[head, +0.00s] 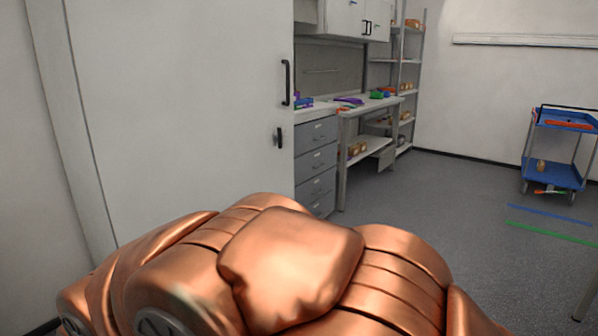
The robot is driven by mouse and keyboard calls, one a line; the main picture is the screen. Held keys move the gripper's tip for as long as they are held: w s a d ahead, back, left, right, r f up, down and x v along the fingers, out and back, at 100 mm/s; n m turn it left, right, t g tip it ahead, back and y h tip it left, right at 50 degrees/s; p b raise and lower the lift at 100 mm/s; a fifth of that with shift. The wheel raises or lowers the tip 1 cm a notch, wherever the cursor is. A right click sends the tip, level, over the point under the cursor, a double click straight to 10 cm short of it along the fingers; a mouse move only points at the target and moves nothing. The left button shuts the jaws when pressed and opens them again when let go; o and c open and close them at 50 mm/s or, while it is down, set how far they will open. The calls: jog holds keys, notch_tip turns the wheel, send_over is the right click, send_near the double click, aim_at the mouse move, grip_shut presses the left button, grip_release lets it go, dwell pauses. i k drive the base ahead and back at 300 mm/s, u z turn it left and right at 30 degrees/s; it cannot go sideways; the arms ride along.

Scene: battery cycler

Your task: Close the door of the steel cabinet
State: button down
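A large plain light-grey door panel (185,110), which looks like the steel cabinet's door, fills the left of the head view. It has a long black bar handle (287,82) and a smaller black latch or handle (280,138) near its right edge. A narrow upright strip runs along its left side. I cannot tell from this view whether the door is open or shut. My copper-coloured arm covers the lower part of the picture and hides the door's lower right part. My gripper is not in view.
Behind the panel's right edge stand grey drawers (316,165), a workbench (378,104) with purple and green items, wall cupboards (343,18) and a shelf rack (407,75). A blue trolley (553,174) stands at right. The grey floor (455,205) between is mostly open, with blue and green floor strips.

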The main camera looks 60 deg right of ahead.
aim_at(184, 102)
jog(key=u, duration=0.05)
jog(key=k, duration=0.65)
jog(key=z, duration=0.75)
jog(key=i, duration=1.3)
jog(key=u, duration=0.25)
